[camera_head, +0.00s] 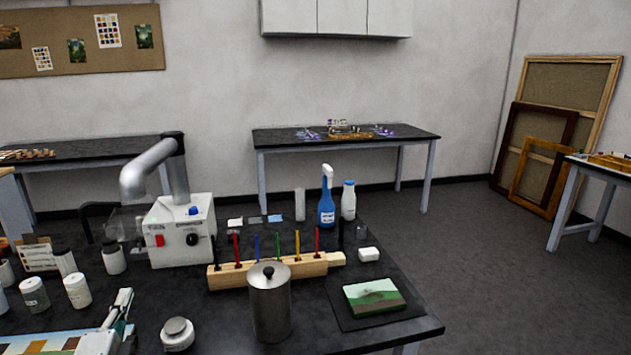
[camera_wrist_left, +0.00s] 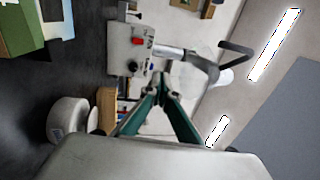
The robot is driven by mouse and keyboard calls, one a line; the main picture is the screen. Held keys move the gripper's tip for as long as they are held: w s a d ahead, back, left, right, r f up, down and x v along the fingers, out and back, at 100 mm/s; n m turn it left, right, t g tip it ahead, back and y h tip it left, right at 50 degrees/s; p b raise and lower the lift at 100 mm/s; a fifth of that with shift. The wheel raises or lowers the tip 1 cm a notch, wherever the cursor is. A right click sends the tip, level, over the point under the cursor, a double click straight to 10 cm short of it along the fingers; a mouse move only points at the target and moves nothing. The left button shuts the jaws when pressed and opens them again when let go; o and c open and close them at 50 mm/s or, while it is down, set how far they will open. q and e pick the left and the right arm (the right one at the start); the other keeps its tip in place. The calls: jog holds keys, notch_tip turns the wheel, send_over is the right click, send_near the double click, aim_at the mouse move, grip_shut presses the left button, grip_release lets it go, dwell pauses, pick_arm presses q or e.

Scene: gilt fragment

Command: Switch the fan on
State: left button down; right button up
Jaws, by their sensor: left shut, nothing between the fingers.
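The fan unit (camera_head: 172,225) is a white box on the dark table with a thick grey duct (camera_head: 150,168) rising from it. Its front carries a red switch (camera_head: 160,240) and a black knob (camera_head: 192,239). The switch's on or off position is too small to tell. My left gripper (camera_head: 124,298) is at the lower left, in front of the box and apart from it. In the left wrist view, my left gripper (camera_wrist_left: 161,80) is shut and empty, with the sideways-turned fan unit (camera_wrist_left: 122,50) and red switch (camera_wrist_left: 138,41) beyond it. My right gripper is not in view.
A wooden rack (camera_head: 270,270) with coloured sticks stands right of the box. A metal canister (camera_head: 270,305) is in front of it. White jars (camera_head: 77,290) crowd the left, and a small round pot (camera_head: 177,334) sits near the gripper. A small painting (camera_head: 374,297) lies at right.

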pick_arm(q)
jog(key=s+f+n+g, duration=0.1)
jog(key=s+f, duration=0.2)
jog(key=s+d+f+n+g, duration=0.1)
jog(key=s+f+n+g, duration=0.1)
jog(key=s+f, duration=0.1)
jog(key=s+f+n+g+y, duration=0.1)
jog(key=s+f+g, duration=0.1)
jog(key=s+f, duration=0.1)
jog(key=shift+s+d+f+n, duration=0.25)
jog(key=shift+d+f+n, duration=0.05)
jog(key=shift+f, duration=0.2)
jog(key=s+d+f+n+g, duration=0.2)
jog(key=s+f+g, duration=0.15)
jog(key=s, duration=0.55)
jog(key=s+d+f+n+g, duration=0.2)
jog(key=s+f+g, duration=0.15)
jog(key=s, duration=0.55)
jog(key=w+d+f+n+t+h, duration=0.2)
jog(key=d+f+h, duration=0.6)
jog(key=d+f, duration=0.6)
jog(key=shift+d+f+t, duration=0.35)
jog(key=shift+d+t, duration=0.55)
jog(key=shift+d, duration=0.15)
